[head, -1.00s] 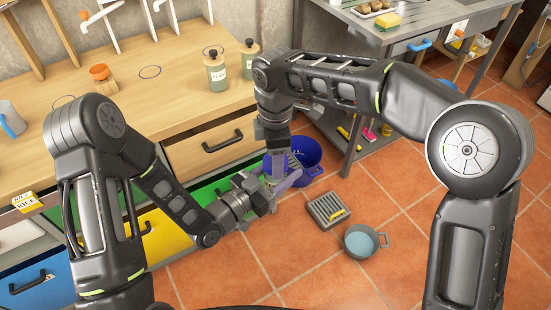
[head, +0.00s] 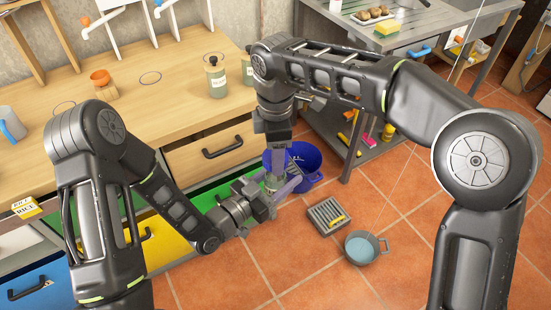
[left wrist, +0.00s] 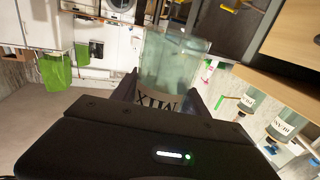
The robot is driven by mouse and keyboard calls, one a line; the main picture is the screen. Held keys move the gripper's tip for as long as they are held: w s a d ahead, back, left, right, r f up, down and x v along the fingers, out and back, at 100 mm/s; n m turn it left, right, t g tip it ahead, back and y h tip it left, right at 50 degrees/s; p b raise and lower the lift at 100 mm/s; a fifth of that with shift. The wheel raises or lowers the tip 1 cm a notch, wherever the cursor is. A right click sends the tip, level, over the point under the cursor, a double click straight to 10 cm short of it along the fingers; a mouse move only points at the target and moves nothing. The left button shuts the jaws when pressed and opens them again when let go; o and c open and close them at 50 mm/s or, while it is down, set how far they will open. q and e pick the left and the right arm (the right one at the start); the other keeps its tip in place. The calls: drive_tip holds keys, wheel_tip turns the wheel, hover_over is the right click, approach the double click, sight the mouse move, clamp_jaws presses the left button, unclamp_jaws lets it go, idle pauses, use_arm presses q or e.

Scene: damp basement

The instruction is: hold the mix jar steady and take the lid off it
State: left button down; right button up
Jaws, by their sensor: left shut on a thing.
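The mix jar (left wrist: 176,62) is clear greenish glass with a "MIX" label. It shows upside down in the left wrist view, between my left gripper's fingers (left wrist: 166,100). In the head view my left gripper (head: 277,188) is shut on the jar (head: 272,183), in front of the drawers. My right gripper (head: 279,163) points down from above, its fingers right over the jar's top. I cannot tell whether those fingers are open or shut, or whether they touch the lid. The lid is hidden by the grippers in both views.
A wooden counter (head: 130,125) with drawers stands at the left, with two labelled bottles (head: 215,77) on it. A blue bucket (head: 308,161), a grey grate (head: 326,215) and a grey pot (head: 366,247) are on the tiled floor. A metal table (head: 372,145) stands behind.

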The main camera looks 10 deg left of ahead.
drive_tip(key=shift+r, duration=0.65)
